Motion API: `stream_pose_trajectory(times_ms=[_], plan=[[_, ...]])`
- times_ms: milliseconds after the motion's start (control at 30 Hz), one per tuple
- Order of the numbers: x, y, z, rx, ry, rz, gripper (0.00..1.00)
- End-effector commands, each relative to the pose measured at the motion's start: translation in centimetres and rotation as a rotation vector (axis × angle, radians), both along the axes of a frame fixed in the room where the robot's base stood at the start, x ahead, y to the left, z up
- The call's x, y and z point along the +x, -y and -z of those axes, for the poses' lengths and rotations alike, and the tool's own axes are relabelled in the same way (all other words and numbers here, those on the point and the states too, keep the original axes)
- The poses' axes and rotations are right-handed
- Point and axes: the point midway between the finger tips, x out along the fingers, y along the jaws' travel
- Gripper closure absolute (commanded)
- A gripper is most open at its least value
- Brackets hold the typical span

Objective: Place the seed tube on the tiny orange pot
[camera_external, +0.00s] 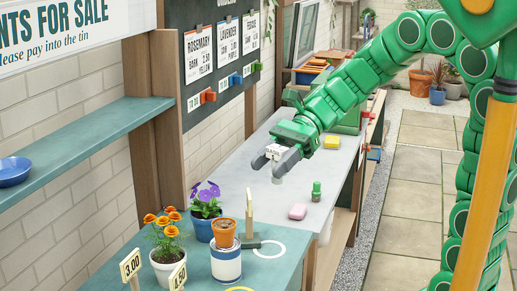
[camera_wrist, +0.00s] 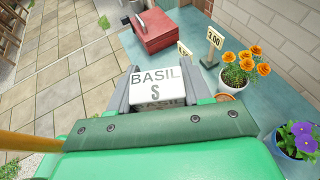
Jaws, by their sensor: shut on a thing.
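My gripper (camera_external: 269,167) is shut on the seed tube (camera_external: 274,152), a white piece lettered BASIL, and holds it in the air above the grey worktop. In the wrist view the seed tube (camera_wrist: 156,86) sits between the fingers, with BASIL and S readable. The tiny orange pot (camera_external: 224,233) stands upright on a white and blue tin (camera_external: 226,262) on the teal table, lower and left of my gripper in the external view. In the wrist view part of an orange rim (camera_wrist: 225,97) shows just right of the gripper; the rest is hidden.
Marigolds in a white pot (camera_external: 167,263), violets in a blue pot (camera_external: 203,228) and a price sign (camera_external: 131,266) stand near the tin. A red box (camera_wrist: 167,30) sits on the teal table. A pink block (camera_external: 298,211) and small green bottle (camera_external: 316,191) are on the worktop.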

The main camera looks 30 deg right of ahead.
Motion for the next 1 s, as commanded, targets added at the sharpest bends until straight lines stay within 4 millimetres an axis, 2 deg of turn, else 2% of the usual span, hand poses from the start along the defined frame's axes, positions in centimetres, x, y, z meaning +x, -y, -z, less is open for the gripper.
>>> stream_pose_trajectory(times_ms=[633,1000], plan=[[5.8,-5.5,3.6,-0.001,0.0,0.0,0.82],[8.0,-7.7,7.5,0.0,-0.001,0.0,0.82]])
